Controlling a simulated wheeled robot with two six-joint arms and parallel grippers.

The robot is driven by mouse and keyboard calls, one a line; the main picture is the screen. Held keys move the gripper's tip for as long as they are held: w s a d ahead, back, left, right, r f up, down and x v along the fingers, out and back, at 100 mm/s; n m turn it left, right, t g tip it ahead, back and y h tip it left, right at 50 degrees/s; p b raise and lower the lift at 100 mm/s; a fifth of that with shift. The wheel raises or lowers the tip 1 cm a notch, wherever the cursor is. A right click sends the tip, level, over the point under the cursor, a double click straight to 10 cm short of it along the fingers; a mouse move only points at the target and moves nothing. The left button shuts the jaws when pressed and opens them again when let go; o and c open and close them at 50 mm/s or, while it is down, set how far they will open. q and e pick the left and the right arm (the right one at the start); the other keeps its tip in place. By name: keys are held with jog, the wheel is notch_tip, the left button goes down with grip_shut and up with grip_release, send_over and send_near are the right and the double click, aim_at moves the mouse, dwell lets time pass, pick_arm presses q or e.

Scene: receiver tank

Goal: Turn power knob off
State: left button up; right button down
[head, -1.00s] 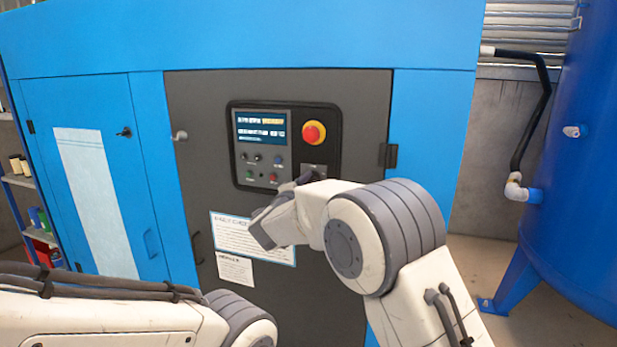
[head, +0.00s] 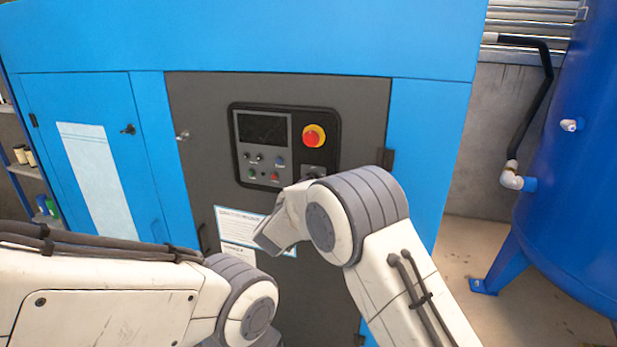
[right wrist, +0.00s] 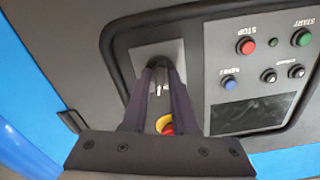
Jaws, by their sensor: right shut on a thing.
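The control panel (head: 249,173) is on the dark grey door of the blue machine. It carries a screen (head: 263,128), dark now, and a red emergency button on a yellow base (head: 314,136). The power knob is on a grey plate (right wrist: 142,58) below the emergency button, mostly hidden by my fingers. My right gripper (right wrist: 161,68) is shut on the power knob, its two dark fingers meeting over the plate in the right wrist view. My left arm shows at the lower left in the head view, but its gripper is out of view.
A red stop button (right wrist: 246,46), a green start button (right wrist: 302,38) and a blue button (right wrist: 228,84) are beside the plate. A blue tank (head: 570,190) stands at the right. A shelf is at the far left.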

jog(key=shift+n+p, duration=1)
jog(key=shift+n, duration=0.5)
jog(key=c, duration=0.9)
grip_release()
jog(key=b+v, duration=0.2)
jog(key=v, duration=0.8)
jog(key=shift+s+b, duration=0.25)
jog(key=shift+b, duration=0.05)
